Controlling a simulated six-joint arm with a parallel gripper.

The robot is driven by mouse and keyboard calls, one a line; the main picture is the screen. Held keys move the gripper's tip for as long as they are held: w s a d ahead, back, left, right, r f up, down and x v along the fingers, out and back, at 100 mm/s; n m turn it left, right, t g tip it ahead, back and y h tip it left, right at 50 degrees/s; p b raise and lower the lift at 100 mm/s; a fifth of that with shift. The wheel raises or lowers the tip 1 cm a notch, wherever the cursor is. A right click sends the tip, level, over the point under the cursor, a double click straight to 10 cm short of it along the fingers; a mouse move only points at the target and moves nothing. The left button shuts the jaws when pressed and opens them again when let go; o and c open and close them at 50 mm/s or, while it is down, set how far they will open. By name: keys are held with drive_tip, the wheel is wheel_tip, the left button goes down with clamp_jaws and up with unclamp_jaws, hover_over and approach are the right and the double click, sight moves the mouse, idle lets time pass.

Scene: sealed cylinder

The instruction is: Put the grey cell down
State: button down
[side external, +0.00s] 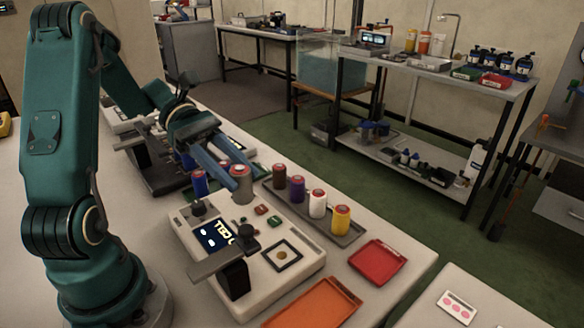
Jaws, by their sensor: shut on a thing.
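The grey cell (242,190) is an upright cylinder with a reddish top, behind the white instrument. My gripper (230,179) reaches down from the upper left with two blue fingers, shut on the grey cell near its top. I cannot tell whether the cell's bottom touches anything. A blue cell (199,184) stands just left of it. Brown (279,178), purple (297,189), white (317,204) and yellow (341,220) cells stand in a row on a dark tray (347,240) to the right.
The white instrument (305,272) has a lit display (213,238), a dark-framed square pad (283,254) and a raised dark arm (219,260). A red tray (376,263) and an orange tray (315,304) lie in front. Bare table shows around the red tray.

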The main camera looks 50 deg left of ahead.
drive_tip(key=x, duration=0.5)
drive_tip(key=f+x, duration=0.1)
drive_tip(key=x, duration=0.1)
drive_tip(key=shift+w+f, duration=0.1)
drive_tip(key=shift+w, duration=0.25)
drive_tip(key=shift+w+d+f, duration=0.15)
drive_tip(key=shift+d+f, duration=0.2)
drive_tip(key=shift+f, duration=1.85)
drive_tip(key=shift+f, duration=0.3)
drive_tip(key=c, duration=0.8)
unclamp_jaws()
drive_tip(key=shift+o, duration=0.2)
